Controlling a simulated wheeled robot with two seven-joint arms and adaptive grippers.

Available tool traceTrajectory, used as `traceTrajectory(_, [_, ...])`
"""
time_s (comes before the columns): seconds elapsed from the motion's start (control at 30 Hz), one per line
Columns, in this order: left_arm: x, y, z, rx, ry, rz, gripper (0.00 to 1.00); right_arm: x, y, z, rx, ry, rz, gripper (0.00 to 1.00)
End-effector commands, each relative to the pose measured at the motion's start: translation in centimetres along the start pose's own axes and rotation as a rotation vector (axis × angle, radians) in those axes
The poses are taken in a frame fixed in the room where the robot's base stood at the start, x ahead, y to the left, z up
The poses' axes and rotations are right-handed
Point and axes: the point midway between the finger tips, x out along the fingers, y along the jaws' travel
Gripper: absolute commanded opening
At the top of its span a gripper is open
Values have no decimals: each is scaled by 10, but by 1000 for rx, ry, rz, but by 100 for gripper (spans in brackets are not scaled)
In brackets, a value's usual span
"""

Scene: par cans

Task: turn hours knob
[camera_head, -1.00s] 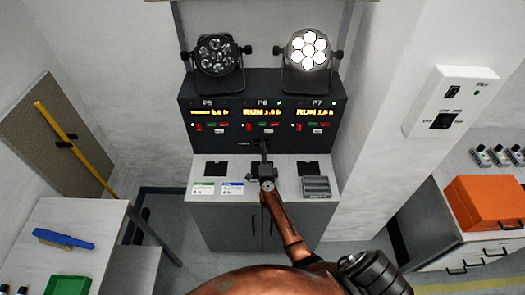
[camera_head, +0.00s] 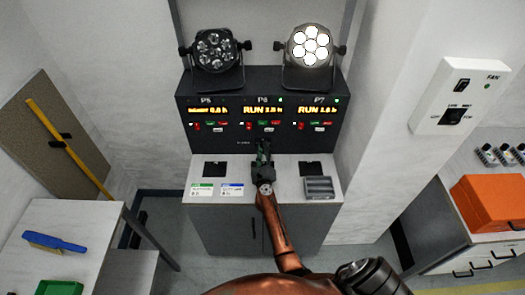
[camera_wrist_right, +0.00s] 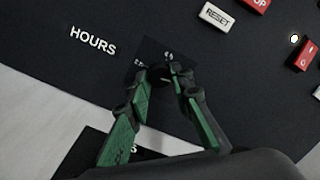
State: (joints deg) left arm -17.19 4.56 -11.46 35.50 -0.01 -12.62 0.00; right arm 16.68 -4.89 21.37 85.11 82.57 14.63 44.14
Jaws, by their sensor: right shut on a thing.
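The black console (camera_head: 190,135) stands ahead, with lit displays labelled P5, P6 and P7. The HOURS label (camera_wrist_right: 93,40) is on its dark front in the right wrist view. A dark knob (camera_wrist_right: 161,80) beside that label shows between my fingertips, on a small black plate with white marks. My right gripper (camera_head: 263,146) reaches up to the console's lower front; it also shows in the right wrist view (camera_wrist_right: 160,73), its green-sided fingers shut on the knob. The gripper hides most of the knob and its pointer. My left gripper is not in view.
Two round lamps (camera_head: 214,50) (camera_head: 310,45) stand on top; the right one is lit. Red, green and white buttons, including a white RESET button (camera_wrist_right: 217,16), sit near the gripper. A grey tray (camera_head: 320,188) and cards (camera_head: 232,190) lie on the counter below.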

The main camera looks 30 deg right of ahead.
Motion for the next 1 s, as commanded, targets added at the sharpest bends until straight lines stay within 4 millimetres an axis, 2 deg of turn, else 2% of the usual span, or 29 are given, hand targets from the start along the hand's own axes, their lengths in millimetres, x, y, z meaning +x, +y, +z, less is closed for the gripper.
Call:
traceTrajectory(0.4, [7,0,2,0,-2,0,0,-2,4,-1,157,11,-8,0])
traceTrajectory(0.9, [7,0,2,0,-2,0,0,-2,4,-1,171,13,-9,0])
traceTrajectory(0.93, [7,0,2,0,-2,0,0,-2,4,-1,171,13,-9,23])
traceTrajectory(1.0, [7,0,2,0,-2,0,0,-2,4,-1,170,12,-9,27])
